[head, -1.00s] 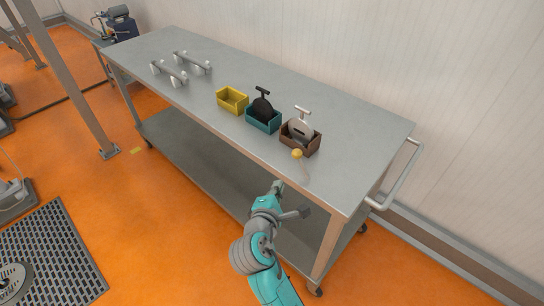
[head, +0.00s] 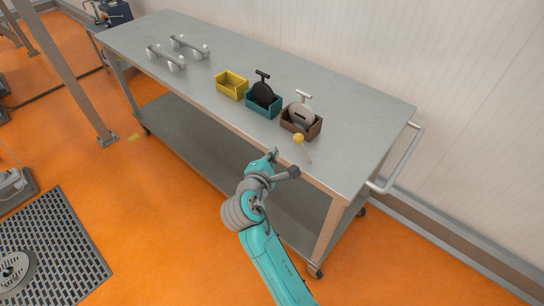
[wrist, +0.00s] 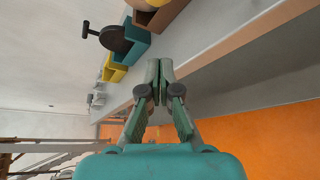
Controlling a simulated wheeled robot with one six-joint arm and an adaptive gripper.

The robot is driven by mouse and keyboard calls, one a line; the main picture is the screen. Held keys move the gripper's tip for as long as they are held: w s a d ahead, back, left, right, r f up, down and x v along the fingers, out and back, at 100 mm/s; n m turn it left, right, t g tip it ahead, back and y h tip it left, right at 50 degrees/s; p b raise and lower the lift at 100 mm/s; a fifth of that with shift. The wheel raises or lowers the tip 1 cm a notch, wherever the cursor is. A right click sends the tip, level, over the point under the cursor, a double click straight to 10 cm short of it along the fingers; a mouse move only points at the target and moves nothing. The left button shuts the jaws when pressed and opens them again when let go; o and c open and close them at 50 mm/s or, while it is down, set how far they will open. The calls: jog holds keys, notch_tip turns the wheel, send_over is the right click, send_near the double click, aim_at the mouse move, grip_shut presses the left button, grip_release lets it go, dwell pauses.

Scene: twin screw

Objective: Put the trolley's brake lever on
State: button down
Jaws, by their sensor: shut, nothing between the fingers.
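The trolley is a long steel table (head: 340,110) on castors, with a push handle (head: 397,170) at its right end. A brake lever with a yellow ball knob (head: 298,138) stands at its front edge, in front of the brown box. Its thin stem slants down to the right from the knob. My gripper (head: 273,154) is at the trolley's front edge, left of and a little below the knob, apart from it. In the wrist view the fingers (wrist: 159,72) are together and empty, close to the trolley edge. The lever does not show clearly there.
A yellow box (head: 231,87), a teal box (head: 263,106) with a black tool, and a brown box (head: 301,124) with a grey tool stand near the front edge. Grey handles (head: 166,57) lie at the left. The right part of the top is clear.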

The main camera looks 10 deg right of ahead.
aim_at(304, 150)
jog(key=w+d, duration=0.2)
jog(key=d, duration=0.1)
jog(key=w+d, duration=0.1)
jog(key=w, duration=0.1)
jog(key=shift+d+f, duration=0.2)
jog(key=shift+f, duration=0.1)
jog(key=shift+s+d+r, duration=0.5)
jog(key=shift+d+r, duration=0.05)
jog(key=shift+d, duration=0.05)
jog(key=shift+s, duration=0.1)
